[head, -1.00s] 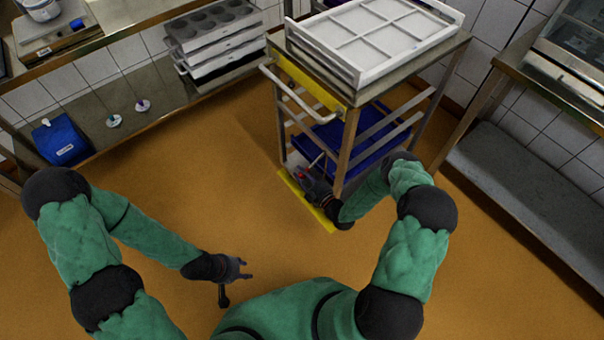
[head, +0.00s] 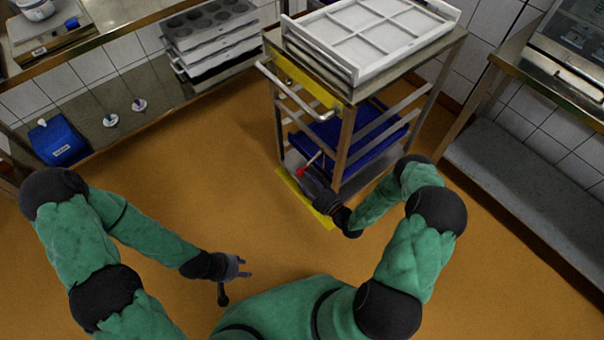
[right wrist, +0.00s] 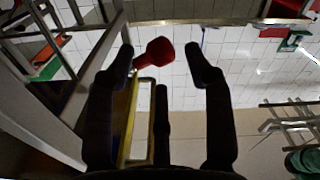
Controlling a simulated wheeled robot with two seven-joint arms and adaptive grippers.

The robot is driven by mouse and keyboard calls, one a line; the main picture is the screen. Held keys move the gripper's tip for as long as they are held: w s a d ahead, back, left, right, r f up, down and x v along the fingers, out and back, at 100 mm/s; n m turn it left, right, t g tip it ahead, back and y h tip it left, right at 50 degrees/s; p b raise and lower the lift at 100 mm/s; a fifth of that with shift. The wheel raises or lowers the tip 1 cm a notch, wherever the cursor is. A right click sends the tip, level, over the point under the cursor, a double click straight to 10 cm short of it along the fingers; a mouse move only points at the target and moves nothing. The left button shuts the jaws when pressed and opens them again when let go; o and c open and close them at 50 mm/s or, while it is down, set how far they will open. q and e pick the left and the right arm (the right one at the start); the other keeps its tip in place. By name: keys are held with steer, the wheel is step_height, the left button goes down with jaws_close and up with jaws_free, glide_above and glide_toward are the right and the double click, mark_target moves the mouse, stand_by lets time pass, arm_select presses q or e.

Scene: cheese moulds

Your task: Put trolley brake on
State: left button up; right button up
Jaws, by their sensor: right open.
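The trolley (head: 347,140) stands in the upper middle of the head view, with a yellow strip (head: 290,187) low along its near side. A brake lever with a red knob (head: 301,171) shows low at this side. It also shows in the right wrist view, where the red knob (right wrist: 158,51) appears between the fingertips, closer to the left finger. My right gripper (head: 311,180) is open beside the lever, its fingers not closed on the knob. Its two fingers (right wrist: 160,62) are wide apart. My left gripper (head: 246,267) is open and empty over the floor.
A push handle (head: 295,92) sticks out above the lever. A bench (head: 530,185) stands at the right. The orange floor at left is clear.

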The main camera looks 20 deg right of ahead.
steer(key=v, duration=0.7)
steer(key=shift+w, duration=0.1)
steer(key=s+a+m+g+h+p, duration=0.1)
steer(key=a+m+g+p, duration=0.4)
steer(key=a+m+g, duration=0.3)
steer(key=s+a+r+m+g+p, duration=0.1)
steer(key=s+a+r+m+g, duration=0.1)
steer(key=s, duration=0.5)
steer(key=s+a+r+m+g+h+p, duration=0.1)
steer(key=s+a+r+m+g, duration=0.1)
steer(key=s+a+r+g, duration=0.2)
steer(key=s+g, duration=0.2)
steer(key=s, duration=0.2)
steer(key=shift+g, duration=0.3)
